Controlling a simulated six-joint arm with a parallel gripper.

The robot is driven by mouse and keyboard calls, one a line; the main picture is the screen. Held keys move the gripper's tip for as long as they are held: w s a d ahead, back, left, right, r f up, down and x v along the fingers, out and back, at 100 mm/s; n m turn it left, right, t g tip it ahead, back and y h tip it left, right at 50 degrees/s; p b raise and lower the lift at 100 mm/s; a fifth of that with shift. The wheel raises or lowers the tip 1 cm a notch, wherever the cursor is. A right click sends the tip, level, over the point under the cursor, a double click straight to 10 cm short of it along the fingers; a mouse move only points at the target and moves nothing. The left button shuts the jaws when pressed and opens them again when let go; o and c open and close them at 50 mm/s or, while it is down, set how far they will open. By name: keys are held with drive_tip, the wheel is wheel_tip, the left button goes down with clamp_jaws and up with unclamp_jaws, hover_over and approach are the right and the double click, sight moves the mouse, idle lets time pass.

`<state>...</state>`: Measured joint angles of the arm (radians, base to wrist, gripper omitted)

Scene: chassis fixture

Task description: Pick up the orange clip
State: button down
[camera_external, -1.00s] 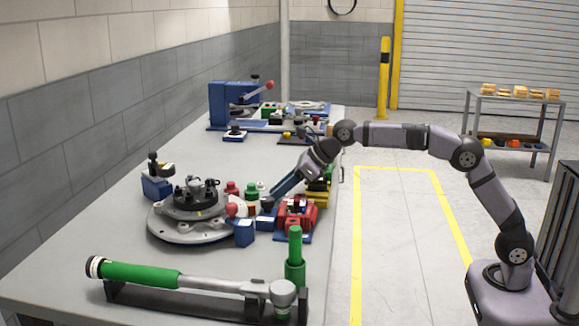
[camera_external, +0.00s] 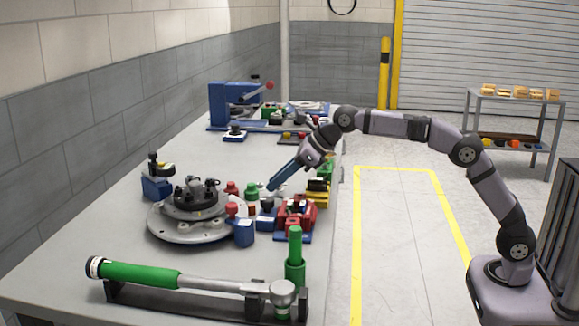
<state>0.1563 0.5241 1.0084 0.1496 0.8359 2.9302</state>
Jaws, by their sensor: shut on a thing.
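My gripper (camera_external: 273,187) points down and to the left above the bench, between the round turntable fixture and the red block fixture. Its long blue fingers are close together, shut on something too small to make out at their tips. The tips are above a small blue block with a dark knob (camera_external: 267,205), apparently clear of it.
The round fixture (camera_external: 170,228) stands left of my gripper, with green and red knobs beside it. The red fixture (camera_external: 298,211) and yellow blocks (camera_external: 316,196) are at right. A green-handled torque wrench (camera_external: 140,273) lies in front. A blue press (camera_external: 222,103) stands behind.

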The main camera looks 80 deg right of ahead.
wheel_tip(320, 180, up, 14)
drive_tip(key=p, duration=0.7)
drive_tip(key=shift+r+p, duration=0.2)
drive_tip(key=shift+p, duration=0.1)
drive_tip(key=shift+r, duration=0.2)
drive_tip(key=shift+r+p, duration=0.8)
drive_tip(key=shift+p, duration=0.35)
drive_tip(key=shift+r, duration=0.15)
wheel_tip(320, 180, up, 3)
drive_tip(key=p, duration=0.3)
drive_tip(key=shift+p, duration=0.35)
drive_tip(key=shift+f, duration=0.3)
